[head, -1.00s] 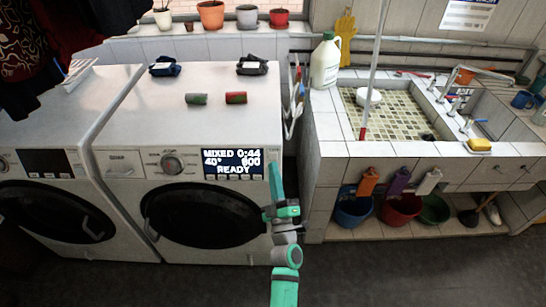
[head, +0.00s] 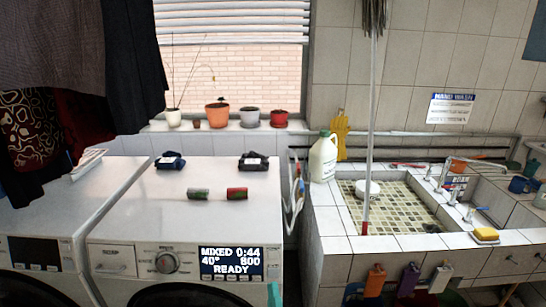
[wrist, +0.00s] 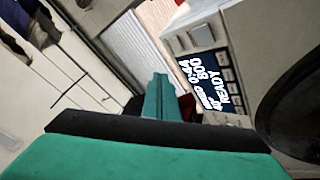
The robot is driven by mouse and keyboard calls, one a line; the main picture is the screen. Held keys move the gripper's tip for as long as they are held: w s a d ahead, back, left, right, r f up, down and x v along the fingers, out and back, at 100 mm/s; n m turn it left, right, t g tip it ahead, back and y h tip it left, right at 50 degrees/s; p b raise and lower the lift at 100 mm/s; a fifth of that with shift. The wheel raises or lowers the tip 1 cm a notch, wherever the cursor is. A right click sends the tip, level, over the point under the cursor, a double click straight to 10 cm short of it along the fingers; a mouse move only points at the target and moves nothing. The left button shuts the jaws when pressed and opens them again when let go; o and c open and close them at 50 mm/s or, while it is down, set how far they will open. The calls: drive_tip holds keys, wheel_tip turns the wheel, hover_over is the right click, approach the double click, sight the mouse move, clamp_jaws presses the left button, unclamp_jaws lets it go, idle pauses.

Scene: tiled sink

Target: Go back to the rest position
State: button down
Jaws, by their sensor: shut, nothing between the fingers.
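My gripper (wrist: 160,98) shows in the wrist view as green fingers pressed together, with nothing between them. It is in front of the washing machine's display panel (wrist: 203,85). In the head view only a small green piece of my arm shows at the bottom edge, below the right end of the display; the gripper itself is out of that frame or too small to tell. The washing machine (head: 200,255) shows a lit display reading MIXED 0:44, 40°, 800, READY.
Two small cylinders, one green (head: 198,194) and one red (head: 237,193), lie on the machine top with two dark folded bundles behind. A tiled sink (head: 390,245) stands at right with a white jug (head: 322,158) and a pole. A second machine (head: 40,240) is at left.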

drive_tip(key=s+f+m+g+h, duration=0.1)
drive_tip(key=s+f+m+g, duration=0.2)
drive_tip(key=s, duration=0.7)
drive_tip(key=s+f+m+h, duration=0.1)
drive_tip(key=s+f+m, duration=0.2)
drive_tip(key=s+f, duration=0.55)
drive_tip(key=s+r+m+g, duration=0.2)
drive_tip(key=s+m, duration=0.1)
drive_tip(key=s, duration=0.8)
drive_tip(key=s+r+m+g+h, duration=0.1)
drive_tip(key=s+r+m+g, duration=0.1)
drive_tip(key=s, duration=0.9)
drive_tip(key=shift+s+r+m, duration=0.2)
drive_tip(key=shift+s+m, duration=0.1)
drive_tip(key=shift+m, duration=0.2)
drive_tip(key=shift+a, duration=0.1)
